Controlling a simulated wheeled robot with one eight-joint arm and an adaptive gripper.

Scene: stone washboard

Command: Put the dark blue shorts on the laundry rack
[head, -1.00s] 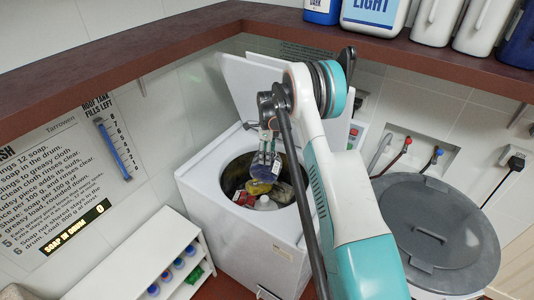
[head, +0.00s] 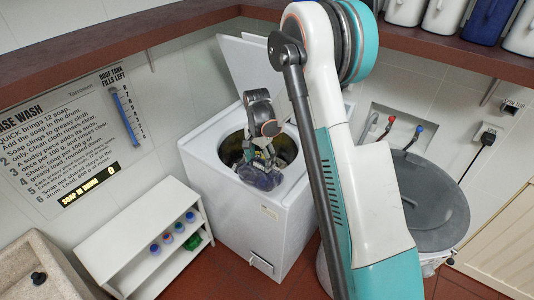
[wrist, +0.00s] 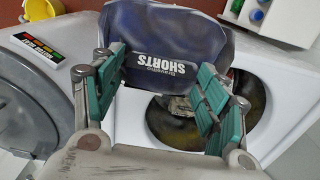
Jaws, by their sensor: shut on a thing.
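The dark blue shorts (head: 259,179) hang from my gripper (head: 262,157) at the front rim of the washer's drum opening. In the wrist view the shorts (wrist: 175,35) show a white SHORTS label, beyond the green finger pads of my gripper (wrist: 160,78). My gripper is shut on the shorts, though the exact pinch is hard to see. I cannot make out a laundry rack in either view.
The white washer (head: 222,197) has its lid (head: 246,70) raised behind the drum. A low white shelf (head: 140,228) with small bottles stands to its left. A grey-lidded round tub (head: 432,205) is at the right. A brown ledge (head: 110,58) runs overhead.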

